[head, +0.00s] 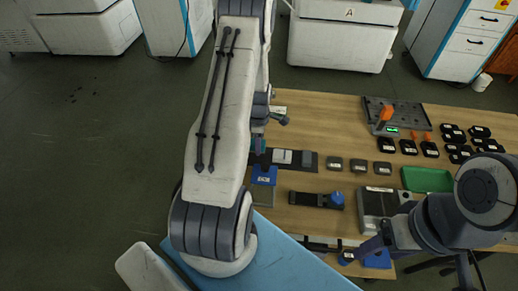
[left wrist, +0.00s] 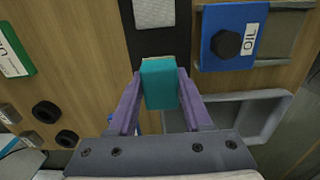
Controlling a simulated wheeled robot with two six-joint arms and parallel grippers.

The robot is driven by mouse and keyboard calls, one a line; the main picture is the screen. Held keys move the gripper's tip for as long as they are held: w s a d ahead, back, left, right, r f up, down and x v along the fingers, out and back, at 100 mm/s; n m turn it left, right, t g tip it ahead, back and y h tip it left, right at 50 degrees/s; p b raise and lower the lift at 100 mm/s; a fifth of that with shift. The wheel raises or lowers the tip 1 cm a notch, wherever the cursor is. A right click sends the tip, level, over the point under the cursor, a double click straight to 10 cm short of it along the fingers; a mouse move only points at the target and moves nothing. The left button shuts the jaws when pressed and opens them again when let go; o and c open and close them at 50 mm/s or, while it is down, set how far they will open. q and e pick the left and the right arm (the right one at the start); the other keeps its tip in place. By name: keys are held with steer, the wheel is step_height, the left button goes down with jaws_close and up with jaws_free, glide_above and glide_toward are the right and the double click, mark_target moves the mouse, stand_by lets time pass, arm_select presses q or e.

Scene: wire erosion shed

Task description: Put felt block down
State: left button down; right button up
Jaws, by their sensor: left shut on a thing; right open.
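The felt block (left wrist: 159,84) is teal with a thin pale layer along its far edge. My left gripper (left wrist: 160,92) is shut on it, with a purple finger on each side. In the left wrist view the block overlaps the near end of a black strip (left wrist: 152,45); I cannot tell whether it touches anything beneath. In the head view my left gripper (head: 259,147) is partly hidden by its arm, at the left end of the black strip (head: 268,158). My right gripper (head: 367,248) is open at the table's front edge, partly hidden by its arm.
Pale square pads (head: 283,157) lie on the strip. A blue oil box (left wrist: 233,37) in a grey tray is close to the right in the wrist view. A brush-like black tool (head: 315,199), a green tray (head: 427,180) and several small black parts (head: 452,133) occupy the wooden table (head: 320,110).

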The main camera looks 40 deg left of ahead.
arm_select(q)
step_height(320, 180, down, 4)
steer(key=shift+r+p, duration=0.25)
steer(key=shift+p, duration=0.2)
steer(key=shift+f, duration=0.2)
steer(key=shift+f, duration=0.2)
steer(key=shift+c, duration=1.7)
jaws_free()
steer(key=shift+r, duration=0.1)
steer(key=shift+r, duration=0.45)
step_height(320, 180, up, 11)
steer(key=shift+r+b, duration=0.2)
steer(key=shift+b, duration=0.9)
